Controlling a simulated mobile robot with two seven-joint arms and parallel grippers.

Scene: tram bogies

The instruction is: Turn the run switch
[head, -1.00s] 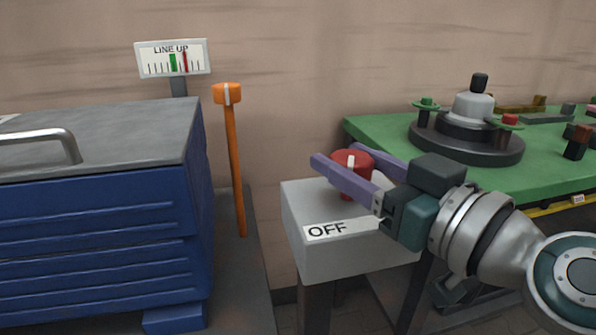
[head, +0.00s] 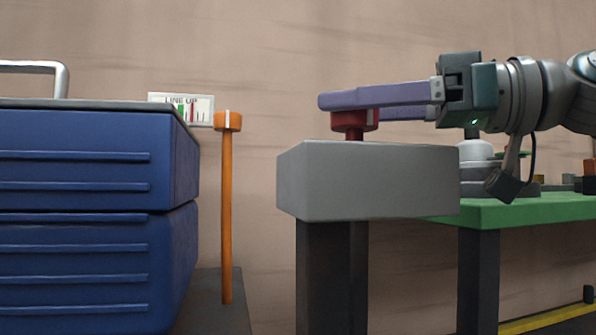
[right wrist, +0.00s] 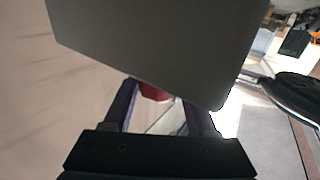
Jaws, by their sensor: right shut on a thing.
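The run switch is a red knob (head: 345,121) with a white mark on its right side, on top of a grey box (head: 370,180). The box stands on dark legs. My right gripper (head: 350,103) reaches in from the right, level with the knob, and its purple fingers are shut on it, one on each side. In the right wrist view the red knob (right wrist: 152,92) shows between the two fingers, partly hidden by the grey box. The OFF label is not visible now. My left gripper is not in view.
A blue cabinet (head: 80,220) with a metal handle stands at left. Beside it are an orange lever (head: 227,200) and a LINE UP gauge (head: 205,108), partly hidden. A green table (head: 520,210) with fittings stands behind at right. A gap separates lever and box.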

